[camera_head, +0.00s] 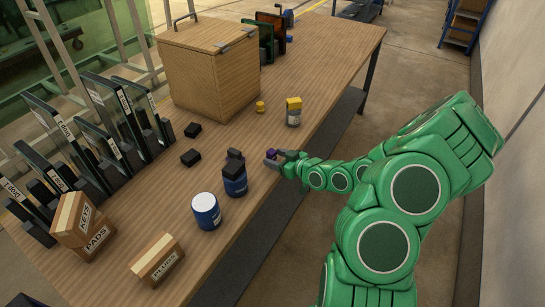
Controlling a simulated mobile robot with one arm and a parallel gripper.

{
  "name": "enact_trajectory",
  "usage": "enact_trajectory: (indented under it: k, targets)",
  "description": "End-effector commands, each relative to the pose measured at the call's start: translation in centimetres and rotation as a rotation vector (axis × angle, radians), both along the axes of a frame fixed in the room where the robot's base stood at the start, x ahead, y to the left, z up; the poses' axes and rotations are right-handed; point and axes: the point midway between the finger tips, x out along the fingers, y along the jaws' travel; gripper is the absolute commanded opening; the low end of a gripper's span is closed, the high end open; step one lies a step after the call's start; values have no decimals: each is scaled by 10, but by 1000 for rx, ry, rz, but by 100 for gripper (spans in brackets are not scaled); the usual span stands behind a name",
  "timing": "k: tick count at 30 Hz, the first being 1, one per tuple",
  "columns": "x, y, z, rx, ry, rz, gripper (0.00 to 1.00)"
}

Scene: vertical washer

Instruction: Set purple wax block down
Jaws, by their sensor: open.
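The small purple wax block (271,153) is near the right-hand long edge of the wooden table (340,60), at the end of my green arm. My gripper (272,159) is open right at the block, its grey fingers low over the tabletop. The fingers partly hide the block. It is too small in the picture to tell whether a finger touches it or whether it rests fully on the wood.
A dark blue bottle (235,180) and a white-lidded blue can (206,211) stand left of my gripper. A yellow-topped container (293,111) stands beyond it. A wooden box (208,75), black blocks (191,157) and a carton (157,260) are farther off. Bare wood lies between.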

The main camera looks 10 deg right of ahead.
Motion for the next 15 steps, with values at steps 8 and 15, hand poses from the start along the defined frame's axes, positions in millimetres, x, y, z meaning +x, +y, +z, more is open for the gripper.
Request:
enact_trajectory:
  k: [8, 15]
  targets:
    - [-19, -11, 7, -1, 2, 1, 60]
    - [-26, -15, 11, 0, 1, 1, 60]
